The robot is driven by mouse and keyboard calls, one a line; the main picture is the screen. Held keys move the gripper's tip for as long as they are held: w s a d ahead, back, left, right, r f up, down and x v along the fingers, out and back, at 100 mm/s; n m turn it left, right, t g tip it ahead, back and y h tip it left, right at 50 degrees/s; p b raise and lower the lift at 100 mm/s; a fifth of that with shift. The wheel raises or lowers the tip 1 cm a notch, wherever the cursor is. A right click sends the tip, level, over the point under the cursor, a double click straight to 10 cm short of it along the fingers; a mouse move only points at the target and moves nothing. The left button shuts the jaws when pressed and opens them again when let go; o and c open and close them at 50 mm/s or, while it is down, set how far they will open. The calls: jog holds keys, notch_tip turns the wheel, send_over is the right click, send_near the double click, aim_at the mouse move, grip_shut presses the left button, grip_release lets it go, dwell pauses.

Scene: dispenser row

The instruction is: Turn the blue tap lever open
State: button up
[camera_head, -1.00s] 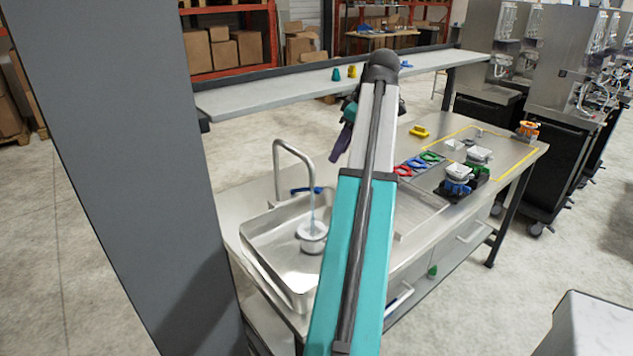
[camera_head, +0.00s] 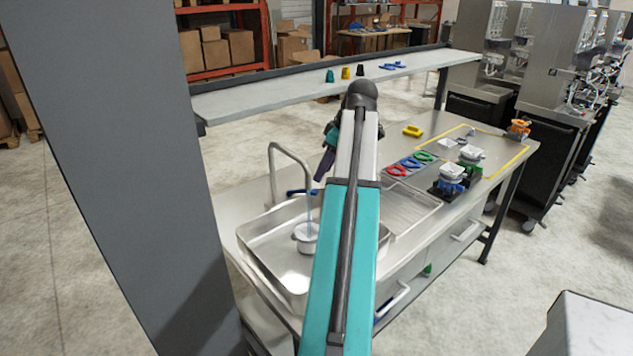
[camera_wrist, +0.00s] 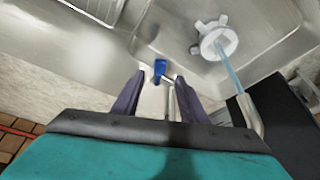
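The blue tap lever (camera_head: 301,191) sits at the base of the tall curved metal tap (camera_head: 273,170) behind the sink. In the wrist view the blue lever (camera_wrist: 159,68) shows between the tips of my two purple fingers, with a gap on both sides; I cannot tell its depth relative to the tips. My gripper (camera_wrist: 160,76) is open and empty. In the head view my gripper (camera_head: 324,164) is above and to the right of the lever, partly hidden by my arm. A pale blue stream (camera_wrist: 231,70) runs from the spout into a white pot (camera_wrist: 218,42).
The pot stands in the metal sink (camera_head: 262,238). A shelf (camera_head: 270,96) with small coloured items runs behind the counter. Red, blue and green rings (camera_head: 396,171), a yellow piece (camera_head: 413,131) and white containers (camera_head: 452,171) stand on the counter to the right.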

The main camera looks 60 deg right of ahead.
aim_at(314, 190)
jog(key=shift+p+x, duration=0.65)
jog(key=shift+x, duration=2.85)
jog(key=shift+s, duration=0.1)
grip_shut()
